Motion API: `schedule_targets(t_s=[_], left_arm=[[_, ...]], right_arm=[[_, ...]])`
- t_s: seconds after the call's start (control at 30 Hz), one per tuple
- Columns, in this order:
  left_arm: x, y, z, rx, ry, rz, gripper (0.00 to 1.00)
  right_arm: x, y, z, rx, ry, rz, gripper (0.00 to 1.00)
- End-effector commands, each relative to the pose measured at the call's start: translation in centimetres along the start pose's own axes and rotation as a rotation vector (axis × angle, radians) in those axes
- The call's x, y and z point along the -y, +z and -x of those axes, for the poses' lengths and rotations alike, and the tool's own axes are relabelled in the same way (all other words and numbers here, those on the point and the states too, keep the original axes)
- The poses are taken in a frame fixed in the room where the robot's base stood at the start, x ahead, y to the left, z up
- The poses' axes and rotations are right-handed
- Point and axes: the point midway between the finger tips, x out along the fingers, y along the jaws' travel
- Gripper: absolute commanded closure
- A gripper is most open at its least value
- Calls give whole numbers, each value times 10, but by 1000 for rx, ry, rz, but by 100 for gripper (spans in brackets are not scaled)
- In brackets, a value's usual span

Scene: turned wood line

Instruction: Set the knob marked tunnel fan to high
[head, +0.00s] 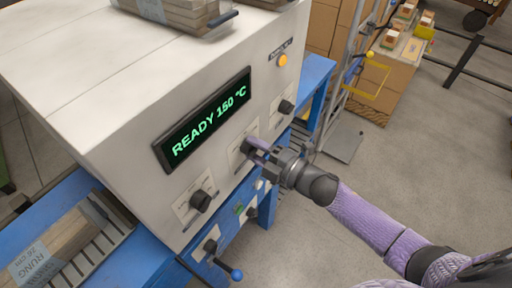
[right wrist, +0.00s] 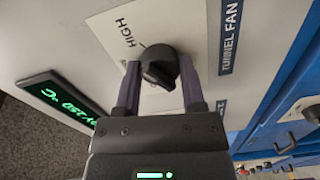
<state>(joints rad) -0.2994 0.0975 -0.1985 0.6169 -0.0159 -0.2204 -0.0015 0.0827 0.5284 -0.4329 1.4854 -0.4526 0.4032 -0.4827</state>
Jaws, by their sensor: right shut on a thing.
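The tunnel fan knob (right wrist: 158,62) is round and black with a raised grip bar. It sits on a white plate (right wrist: 108,28) lettered HIGH, beside a dark TUNNEL FAN label (right wrist: 230,38). A short line on the plate runs from the knob's edge toward HIGH; which mark the bar points at is hard to tell. My right gripper (head: 254,148) is at the machine's front, below the right end of the display. In the right wrist view its two purple fingers are shut on the knob, one each side. My left gripper is not in view.
Other black knobs sit at lower left (head: 201,200) and upper right (head: 286,107), with an orange button (head: 282,60) above. A blue-handled crank (head: 234,273) projects below.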

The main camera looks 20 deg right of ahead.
Motion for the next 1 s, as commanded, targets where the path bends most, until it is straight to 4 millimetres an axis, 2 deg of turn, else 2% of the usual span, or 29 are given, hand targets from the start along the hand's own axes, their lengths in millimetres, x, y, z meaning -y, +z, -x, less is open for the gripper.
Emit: schedule_targets(t_s=[0.4,0.43,0.57,0.6,0.87,1.0], left_arm=[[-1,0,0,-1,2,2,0],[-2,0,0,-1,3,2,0],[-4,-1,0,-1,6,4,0],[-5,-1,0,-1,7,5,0],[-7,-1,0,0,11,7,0],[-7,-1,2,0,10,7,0]], right_arm=[[1,0,0,1,-2,-9,100],[1,0,0,1,-2,-9,44],[1,0,0,1,-2,-8,17],[1,0,0,1,-1,-8,13],[0,0,1,1,-1,-7,13],[1,0,18,1,-3,-8,13]])
